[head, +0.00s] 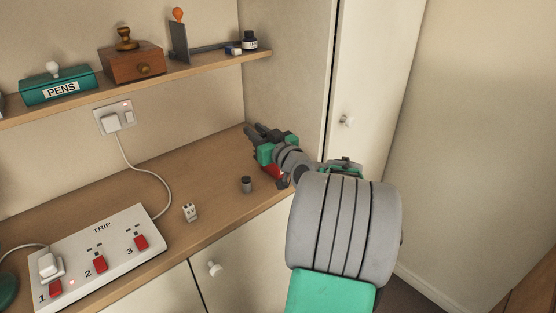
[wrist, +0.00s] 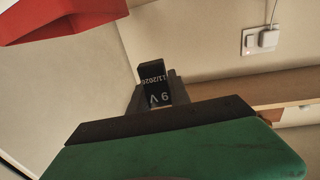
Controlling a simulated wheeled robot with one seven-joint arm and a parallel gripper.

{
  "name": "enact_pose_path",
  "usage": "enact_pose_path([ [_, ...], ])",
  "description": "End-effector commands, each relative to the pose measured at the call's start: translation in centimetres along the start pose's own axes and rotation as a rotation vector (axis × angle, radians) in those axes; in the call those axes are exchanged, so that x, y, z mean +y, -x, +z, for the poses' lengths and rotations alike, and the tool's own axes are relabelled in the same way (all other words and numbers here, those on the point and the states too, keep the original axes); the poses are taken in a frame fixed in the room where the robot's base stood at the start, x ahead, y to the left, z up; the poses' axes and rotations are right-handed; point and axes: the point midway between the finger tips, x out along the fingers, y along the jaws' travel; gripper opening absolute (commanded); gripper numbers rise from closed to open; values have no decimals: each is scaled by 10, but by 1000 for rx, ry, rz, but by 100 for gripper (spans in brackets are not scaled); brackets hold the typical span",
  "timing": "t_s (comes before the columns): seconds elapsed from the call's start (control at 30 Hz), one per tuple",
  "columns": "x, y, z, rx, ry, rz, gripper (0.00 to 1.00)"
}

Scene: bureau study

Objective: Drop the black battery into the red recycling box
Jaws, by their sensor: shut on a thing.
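My gripper (head: 255,130) reaches over the far right end of the desk in the head view. In the wrist view my gripper (wrist: 156,98) is shut on the black battery (wrist: 152,74), a small block with pale "9 V" and date print. The battery stands out beyond the fingertips; I cannot make it out in the head view. A small part of the red recycling box (head: 273,172) shows beneath my gripper, mostly hidden by my arm. In the wrist view the red box (wrist: 60,16) is at the top left, apart from the battery.
A small dark cylinder (head: 246,184) and a small white block (head: 190,212) are on the desk (head: 190,175). A white trip power strip (head: 100,255) with red switches lies at the front left. Above is a shelf (head: 190,76) with boxes. A cabinet (head: 365,80) stands at the right.

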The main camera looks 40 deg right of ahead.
Motion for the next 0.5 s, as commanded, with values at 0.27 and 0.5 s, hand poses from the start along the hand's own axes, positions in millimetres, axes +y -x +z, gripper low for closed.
enact_pose_path([
  [0.27,81,1,2,1,-2,103,0],
  [0.5,82,1,31,-1,-3,103,0],
])
